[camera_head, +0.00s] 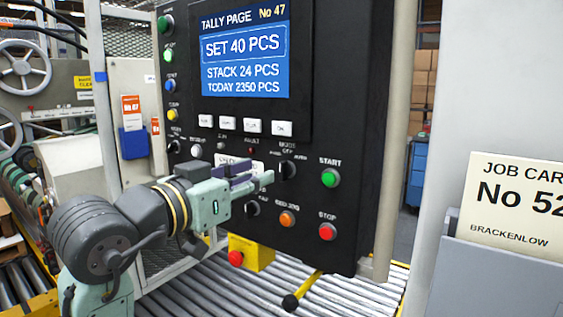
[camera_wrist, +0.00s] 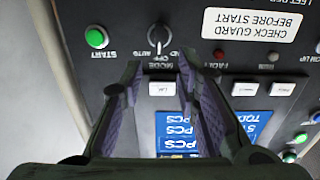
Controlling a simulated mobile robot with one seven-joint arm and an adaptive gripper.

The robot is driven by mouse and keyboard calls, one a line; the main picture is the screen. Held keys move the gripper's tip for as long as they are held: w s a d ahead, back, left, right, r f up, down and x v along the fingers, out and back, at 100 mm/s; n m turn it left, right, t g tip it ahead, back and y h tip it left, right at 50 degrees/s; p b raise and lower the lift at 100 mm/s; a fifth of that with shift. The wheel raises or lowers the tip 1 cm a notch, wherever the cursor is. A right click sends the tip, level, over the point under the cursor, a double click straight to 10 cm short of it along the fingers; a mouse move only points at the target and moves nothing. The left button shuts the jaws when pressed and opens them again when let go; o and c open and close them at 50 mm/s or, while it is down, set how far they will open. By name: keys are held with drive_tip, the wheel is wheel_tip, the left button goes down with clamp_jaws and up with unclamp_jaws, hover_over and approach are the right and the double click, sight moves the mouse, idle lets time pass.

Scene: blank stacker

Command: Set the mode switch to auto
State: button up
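The mode switch is a black rotary knob on the dark control panel (camera_head: 345,120). It shows in the head view (camera_head: 287,169), right of my fingertips, and upside down in the wrist view (camera_wrist: 158,37). Its labels there read AUTO on the picture's left, OFF below and a partly hidden word, likely HAND, on the right. The knob's pale mark appears to point at OFF. My gripper (camera_head: 260,172) is open and empty, with purple-lined fingers. In the wrist view the gripper (camera_wrist: 159,62) has the knob just beyond and between its fingertips, apparently not touching.
Near the knob are the green START button (camera_head: 330,178), red STOP button (camera_head: 327,232), orange button (camera_head: 287,218) and another black knob (camera_head: 252,208). A tally screen (camera_head: 243,50) is above. A yellow box with a red button (camera_head: 236,258) hangs below. A job card (camera_head: 515,205) stands right.

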sight(280, 165)
drive_tip(key=p+x, duration=0.2)
drive_tip(key=x, duration=0.5)
drive_tip(key=shift+w+d, duration=0.25)
drive_tip(key=shift+w, duration=0.05)
clamp_jaws()
